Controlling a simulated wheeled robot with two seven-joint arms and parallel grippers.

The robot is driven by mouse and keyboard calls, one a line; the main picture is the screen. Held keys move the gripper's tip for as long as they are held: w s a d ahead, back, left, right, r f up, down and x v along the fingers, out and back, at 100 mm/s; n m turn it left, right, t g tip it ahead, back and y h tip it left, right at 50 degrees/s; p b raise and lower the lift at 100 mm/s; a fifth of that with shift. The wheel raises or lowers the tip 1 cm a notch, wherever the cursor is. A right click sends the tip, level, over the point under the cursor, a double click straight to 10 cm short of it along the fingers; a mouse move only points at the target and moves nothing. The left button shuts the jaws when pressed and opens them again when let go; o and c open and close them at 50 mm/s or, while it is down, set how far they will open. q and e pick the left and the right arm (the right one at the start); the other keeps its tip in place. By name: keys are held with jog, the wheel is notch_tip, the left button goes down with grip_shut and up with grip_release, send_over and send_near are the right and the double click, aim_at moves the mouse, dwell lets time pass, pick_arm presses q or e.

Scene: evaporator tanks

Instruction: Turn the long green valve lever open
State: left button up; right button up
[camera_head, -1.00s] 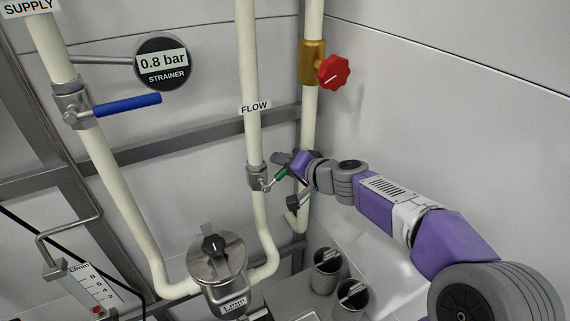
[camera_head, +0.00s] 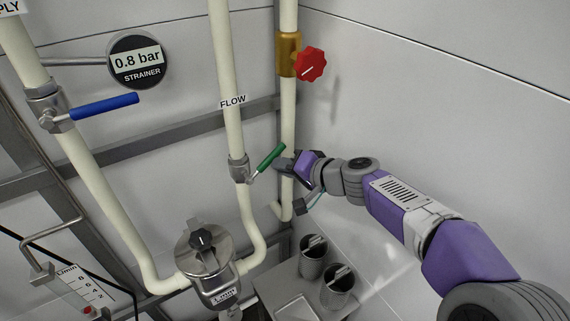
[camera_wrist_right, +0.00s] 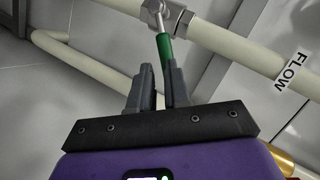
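The green lever (camera_head: 271,157) sits on a grey metal valve (camera_head: 239,168) on the pipe labelled FLOW. In the head view it points up and to the right, clear of the pipe, with its whole grip showing. My right gripper (camera_head: 284,164) is just right of and below the lever's free end. In the right wrist view the gripper (camera_wrist_right: 159,66) has a gap between its fingers. The green lever (camera_wrist_right: 165,50) reaches down to the fingertips, close to the right-hand finger; I cannot tell whether they touch. My left gripper is not in view.
A blue lever (camera_head: 104,106) is on the left pipe, below a 0.8 bar strainer gauge (camera_head: 138,61). A red knob (camera_head: 310,64) is on the pipe behind my right gripper. A strainer housing (camera_head: 204,250) and two metal cups (camera_head: 313,259) stand below.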

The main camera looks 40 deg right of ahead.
jog(key=f+y, duration=0.1)
jog(key=f, duration=0.1)
jog(key=a+f, duration=0.1)
jog(key=a+f+m+g+y, duration=0.1)
jog(key=f, duration=0.1)
jog(key=shift+s+a+f+y, duration=0.15)
jog(key=shift+f+y, duration=0.15)
jog(key=shift+f, duration=0.05)
grip_shut()
jog(key=s+d+f+m+t+y+p, duration=0.1)
jog(key=s+d+m+t, duration=0.2)
jog(key=m+t, duration=0.3)
jog(key=s+d+f+m+t+p, duration=0.1)
jog(key=s+d+f+m+t, duration=0.2)
jog(key=m, duration=0.4)
jog(key=w+a+r+t+b, duration=0.1)
jog(key=w+a+r, duration=0.1)
jog(key=w+r, duration=0.4)
jog(key=w, duration=0.3)
jog(key=shift+a, duration=0.3)
